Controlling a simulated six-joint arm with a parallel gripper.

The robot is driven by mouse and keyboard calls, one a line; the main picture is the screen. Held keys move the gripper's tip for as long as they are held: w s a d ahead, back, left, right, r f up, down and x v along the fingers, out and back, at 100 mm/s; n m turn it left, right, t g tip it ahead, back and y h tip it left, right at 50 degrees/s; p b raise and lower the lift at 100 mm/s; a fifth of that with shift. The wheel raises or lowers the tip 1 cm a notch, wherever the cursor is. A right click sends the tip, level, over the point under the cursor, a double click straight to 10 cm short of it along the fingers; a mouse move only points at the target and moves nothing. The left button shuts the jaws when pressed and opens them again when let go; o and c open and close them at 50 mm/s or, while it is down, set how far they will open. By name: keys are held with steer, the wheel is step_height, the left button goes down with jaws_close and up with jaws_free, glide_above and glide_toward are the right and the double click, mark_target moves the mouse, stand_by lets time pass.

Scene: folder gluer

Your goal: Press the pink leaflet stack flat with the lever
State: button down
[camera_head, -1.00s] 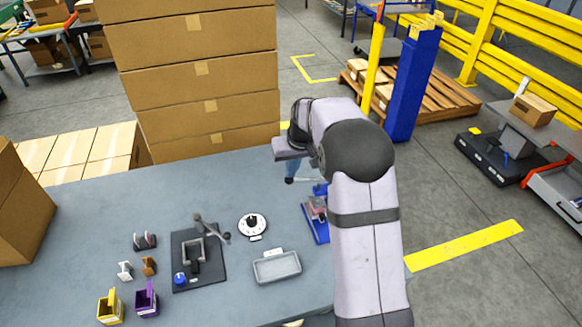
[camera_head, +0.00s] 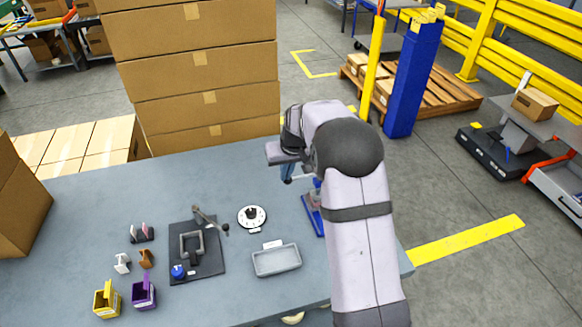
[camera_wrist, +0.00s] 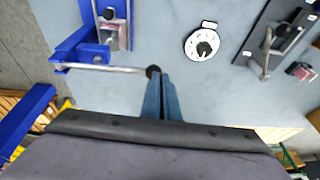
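The blue press (camera_head: 312,213) stands on the table beside my arm, partly hidden by it in the head view. In the wrist view the press (camera_wrist: 88,40) is at the upper left. Its metal lever (camera_wrist: 110,68) runs sideways to a black knob (camera_wrist: 153,71). A small pinkish piece, perhaps the pink leaflet stack (camera_wrist: 123,38), shows in the press, mostly covered by its metal parts. My gripper (camera_wrist: 160,78) has its blue fingers together, with the tips right at the knob; contact is unclear. In the head view my gripper (camera_head: 287,178) is left of the press.
A white dial (camera_head: 252,217), a grey tray (camera_head: 277,261) and a black fixture with a metal arm (camera_head: 205,262) lie left of the press. A small rack (camera_head: 142,235) with pinkish pieces and yellow (camera_head: 107,300) and purple (camera_head: 144,293) bins stand further left.

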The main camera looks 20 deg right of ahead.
steer(key=shift+s+a+f, duration=0.25)
steer(key=shift+f, duration=0.35)
steer(key=shift+s, duration=0.1)
stand_by(0.9)
stand_by(0.3)
steer(key=a+v, duration=0.3)
steer(key=v, duration=1.1)
steer(key=shift+w+a+r+b, duration=0.15)
steer(key=shift+w+r+b, duration=0.1)
steer(key=shift+r+b, duration=0.1)
steer(key=shift+w, duration=0.1)
